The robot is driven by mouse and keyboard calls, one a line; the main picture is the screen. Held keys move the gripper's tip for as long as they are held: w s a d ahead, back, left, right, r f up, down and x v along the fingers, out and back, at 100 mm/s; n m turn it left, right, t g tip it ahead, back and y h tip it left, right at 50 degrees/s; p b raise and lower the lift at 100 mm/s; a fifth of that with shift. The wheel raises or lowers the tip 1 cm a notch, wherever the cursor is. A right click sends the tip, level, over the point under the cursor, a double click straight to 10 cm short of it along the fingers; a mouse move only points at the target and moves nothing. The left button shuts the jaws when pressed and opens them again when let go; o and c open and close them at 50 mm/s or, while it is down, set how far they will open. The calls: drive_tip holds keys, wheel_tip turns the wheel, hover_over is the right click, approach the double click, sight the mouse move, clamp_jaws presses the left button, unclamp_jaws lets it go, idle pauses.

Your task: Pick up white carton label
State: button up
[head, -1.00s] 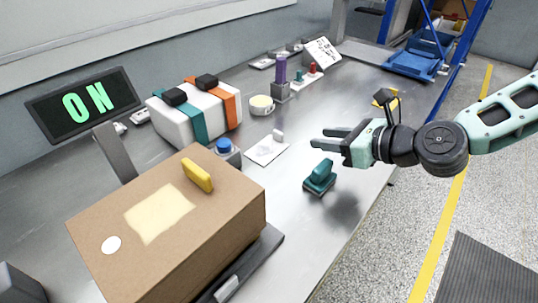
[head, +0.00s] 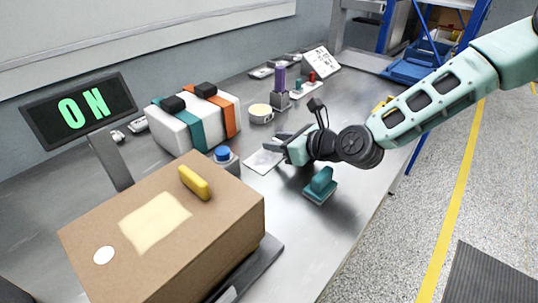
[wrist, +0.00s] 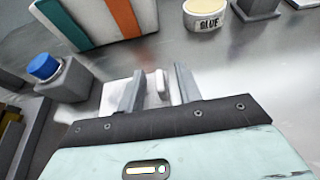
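The white carton label (head: 261,161) is a flat white piece lying on the steel bench, with a small upright white tab. In the wrist view the label (wrist: 111,98) and its tab (wrist: 161,82) show beyond my gripper. My gripper (head: 272,143) is over the label in the head view and hides its tab there. In the wrist view my gripper (wrist: 157,82) is open, with the tab between the two fingers and nothing held. I cannot tell how far the fingertips are above the label.
A blue button (head: 222,154) on a grey box stands left of the label. A teal stamp (head: 320,186) sits in front of my gripper. A glue tub (head: 260,114) and a strapped white box (head: 165,131) stand behind. A brown carton (head: 215,240) fills the front left.

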drive_tip(key=shift+w+a+f, duration=0.1)
drive_tip(key=shift+w+a, duration=0.05)
drive_tip(key=shift+a, duration=0.05)
clamp_jaws()
